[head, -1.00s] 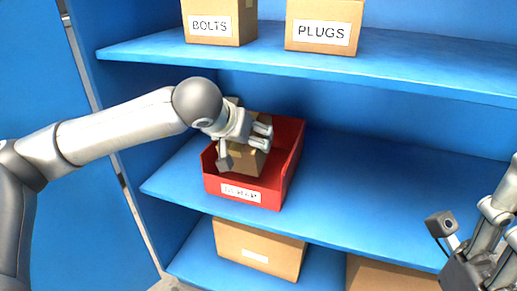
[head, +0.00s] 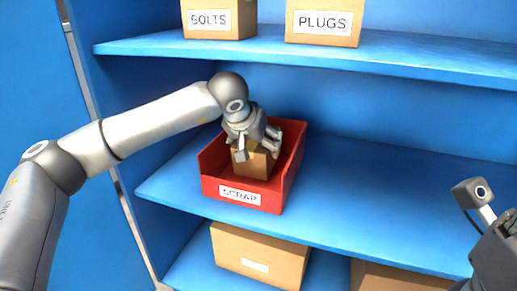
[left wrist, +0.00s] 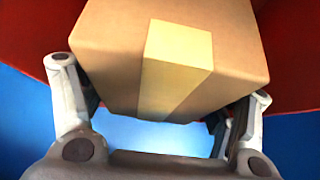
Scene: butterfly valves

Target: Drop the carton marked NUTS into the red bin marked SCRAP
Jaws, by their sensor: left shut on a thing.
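The red bin (head: 272,197) marked SCRAP stands on the middle shelf, and its red wall also shows in the left wrist view (left wrist: 25,30). My left gripper (head: 262,142) is over the bin, pointing down into it, shut on a small brown carton (head: 253,162). In the left wrist view the carton (left wrist: 105,45) sits between the two fingers, with a pale tape strip on it. No NUTS label shows on the faces in view. The carton is within the bin's walls; whether it touches the floor I cannot tell. My right gripper is not clearly in view; only part of my right arm shows.
Cartons marked BOLTS (head: 215,20) and PLUGS (head: 322,22) stand on the upper shelf (head: 400,60), above my left arm. Another carton (head: 258,255) is on the lower shelf. The middle shelf (head: 390,190) is clear right of the bin.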

